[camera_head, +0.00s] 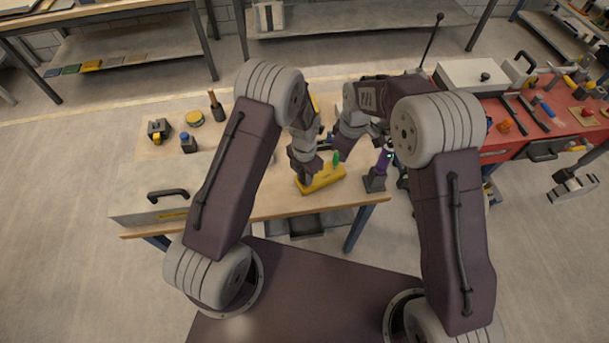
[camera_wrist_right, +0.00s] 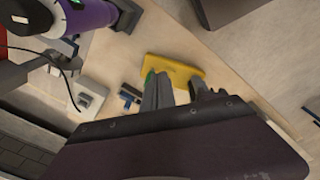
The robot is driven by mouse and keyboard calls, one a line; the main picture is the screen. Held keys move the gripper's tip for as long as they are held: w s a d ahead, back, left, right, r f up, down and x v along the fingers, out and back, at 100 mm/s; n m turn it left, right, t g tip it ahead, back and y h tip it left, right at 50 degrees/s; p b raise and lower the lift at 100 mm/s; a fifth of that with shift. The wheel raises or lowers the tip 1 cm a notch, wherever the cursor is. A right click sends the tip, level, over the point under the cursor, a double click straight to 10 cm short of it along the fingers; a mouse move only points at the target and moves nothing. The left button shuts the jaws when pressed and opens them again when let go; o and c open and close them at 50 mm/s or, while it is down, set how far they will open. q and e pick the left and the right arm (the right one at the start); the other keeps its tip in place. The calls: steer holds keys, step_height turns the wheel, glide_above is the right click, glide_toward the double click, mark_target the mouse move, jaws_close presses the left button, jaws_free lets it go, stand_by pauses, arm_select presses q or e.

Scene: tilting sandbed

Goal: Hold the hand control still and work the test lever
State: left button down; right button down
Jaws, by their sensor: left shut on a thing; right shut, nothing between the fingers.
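The yellow hand control (camera_head: 326,179) lies near the front edge of the wooden bench, and it also shows in the right wrist view (camera_wrist_right: 182,68). A green test lever (camera_head: 336,158) stands up from it, partly covered by the fingers in the right wrist view (camera_wrist_right: 149,77). My left gripper (camera_head: 308,178) is over the left end of the hand control and shut on it; the finger contact is mostly hidden. My right gripper (camera_wrist_right: 160,92) is shut and empty, with its fingertips right beside the green lever. I cannot tell whether they touch it.
A purple tool in a dark stand (camera_head: 375,180) is just right of the hand control. A grey case (camera_head: 150,204) lies at the bench's left front. A bottle (camera_head: 217,106) and small items stand further back left. A red tool bench (camera_head: 550,115) is at right.

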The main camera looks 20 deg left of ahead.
mark_target(335, 157)
steer(key=shift+w+f+m+t+y, duration=0.1)
steer(key=shift+w+f+m+t, duration=0.15)
steer(key=shift+f+m, duration=0.95)
steer(key=shift+w+f+m+t+y, duration=0.15)
steer(key=shift+w+f+m, duration=0.25)
steer(key=shift+m, duration=1.6)
steer(key=shift+w+f+m+t+y, duration=0.1)
steer(key=shift+w+f+m+t, duration=0.1)
steer(key=shift+f+m, duration=1.05)
steer(key=shift+r+m, duration=0.35)
steer(key=shift+r, duration=0.05)
steer(key=shift+s+x, duration=0.2)
steer(key=shift+x, duration=0.8)
steer(key=shift+s+x, duration=0.15)
steer(key=shift+x, duration=0.8)
steer(key=shift+d+f, duration=0.1)
steer(key=shift+d, duration=0.1)
steer(key=shift+w+a, duration=1.35)
steer(key=shift+w, duration=0.15)
steer(key=shift+s+d, duration=1.75)
steer(key=shift+s, duration=0.2)
steer(key=w+v, duration=0.1)
steer(key=v, duration=0.6)
steer(key=shift+a+r, duration=0.35)
steer(key=shift+r, duration=0.25)
